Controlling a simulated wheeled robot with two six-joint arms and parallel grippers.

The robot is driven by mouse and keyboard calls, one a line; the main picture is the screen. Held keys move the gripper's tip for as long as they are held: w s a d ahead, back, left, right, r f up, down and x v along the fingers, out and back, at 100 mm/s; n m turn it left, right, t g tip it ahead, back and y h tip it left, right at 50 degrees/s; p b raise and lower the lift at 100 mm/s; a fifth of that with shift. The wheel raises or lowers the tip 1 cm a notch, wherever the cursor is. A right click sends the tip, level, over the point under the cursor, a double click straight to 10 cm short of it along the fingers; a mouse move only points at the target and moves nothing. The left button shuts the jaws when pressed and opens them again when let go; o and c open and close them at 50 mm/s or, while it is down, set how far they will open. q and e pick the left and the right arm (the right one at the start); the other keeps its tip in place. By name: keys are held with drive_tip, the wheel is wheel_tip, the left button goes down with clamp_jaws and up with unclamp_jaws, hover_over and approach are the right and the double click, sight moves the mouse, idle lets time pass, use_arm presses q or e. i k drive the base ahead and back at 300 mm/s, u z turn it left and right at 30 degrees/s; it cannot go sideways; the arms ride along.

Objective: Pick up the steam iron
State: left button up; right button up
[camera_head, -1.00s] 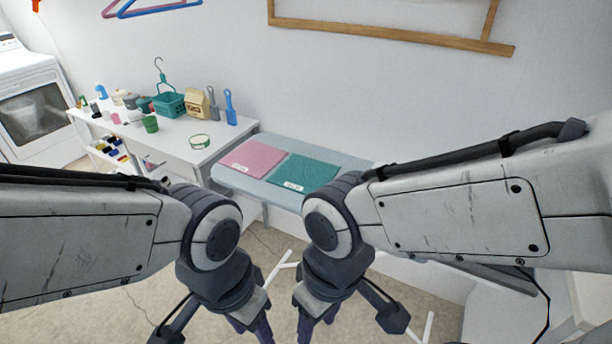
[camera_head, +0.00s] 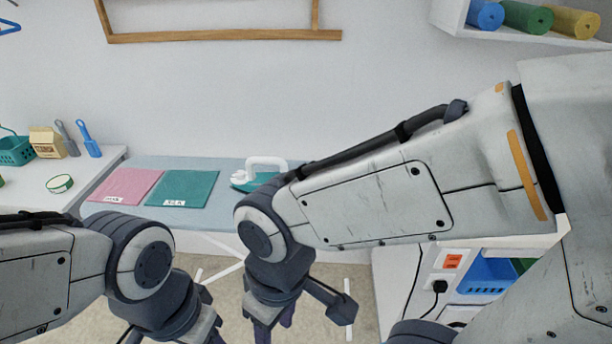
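The steam iron (camera_head: 262,173), white with a teal body, rests on the light blue ironing board (camera_head: 222,166), right of a pink cloth (camera_head: 124,185) and a teal cloth (camera_head: 183,188). My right forearm hides part of its right side. My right gripper (camera_head: 270,322) hangs low in front of the board, below and apart from the iron; its fingertips are only partly in view. My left gripper is at the bottom left, cut off by the lower edge, so its fingers cannot be read. I see nothing held in either.
A white table (camera_head: 95,170) at left holds a carton (camera_head: 47,142), blue brush (camera_head: 89,140), teal basket (camera_head: 15,149) and green tape roll (camera_head: 59,183). At right are a low white unit with a power outlet (camera_head: 447,272) and a blue bin (camera_head: 487,275). A shelf (camera_head: 520,38) with rolled mats hangs above.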

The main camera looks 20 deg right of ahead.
sight(254, 181)
drive_tip(key=z, duration=0.3)
drive_tip(key=k, duration=0.4)
drive_tip(key=u, duration=0.75)
drive_tip(key=i, duration=1.1)
drive_tip(key=z, duration=0.55)
drive_tip(key=i, duration=0.9)
drive_tip(key=z, duration=0.7)
